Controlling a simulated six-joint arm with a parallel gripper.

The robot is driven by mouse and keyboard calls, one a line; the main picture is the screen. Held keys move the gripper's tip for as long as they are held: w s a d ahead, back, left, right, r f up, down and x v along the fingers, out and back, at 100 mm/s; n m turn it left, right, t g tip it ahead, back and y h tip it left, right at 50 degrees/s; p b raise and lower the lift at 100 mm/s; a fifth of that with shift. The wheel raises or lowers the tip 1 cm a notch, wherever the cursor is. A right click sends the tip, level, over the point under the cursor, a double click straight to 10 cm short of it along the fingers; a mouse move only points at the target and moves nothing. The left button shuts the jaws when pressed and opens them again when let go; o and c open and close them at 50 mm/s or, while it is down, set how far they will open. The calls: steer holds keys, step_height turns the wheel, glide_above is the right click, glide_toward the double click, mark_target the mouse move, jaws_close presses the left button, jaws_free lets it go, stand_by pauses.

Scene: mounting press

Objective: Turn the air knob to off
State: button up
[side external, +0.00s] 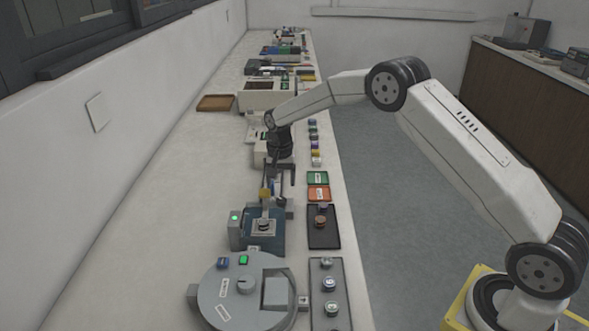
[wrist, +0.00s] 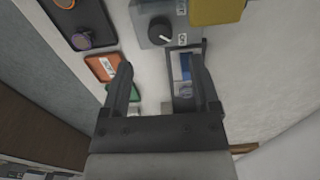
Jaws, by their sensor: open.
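The air knob (wrist: 160,28) is a round black dial on a grey box (wrist: 146,12) at the top of the wrist view. An "ON" label (wrist: 183,40) lies to its lower right, and another label, probably "OFF" (wrist: 182,5), to its upper right. The knob seems to point toward the ON side, though its marker is small. My gripper (wrist: 160,65) is open and empty, its fingers apart below the knob in the picture and not touching it. In the side external view, my gripper (side external: 279,186) hangs down over the bench, hiding part of the box area.
A yellow block (wrist: 216,10) stands close beside the box. A grey-framed blue part (wrist: 186,68) is near the right finger. Orange (side external: 318,193) and green (side external: 318,178) trays, and a black tray (side external: 324,239) with round samples, lie along the bench edge. Bench at left is clear.

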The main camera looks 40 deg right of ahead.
mark_target(281, 200)
steer(key=shift+f, duration=3.25)
jaws_close()
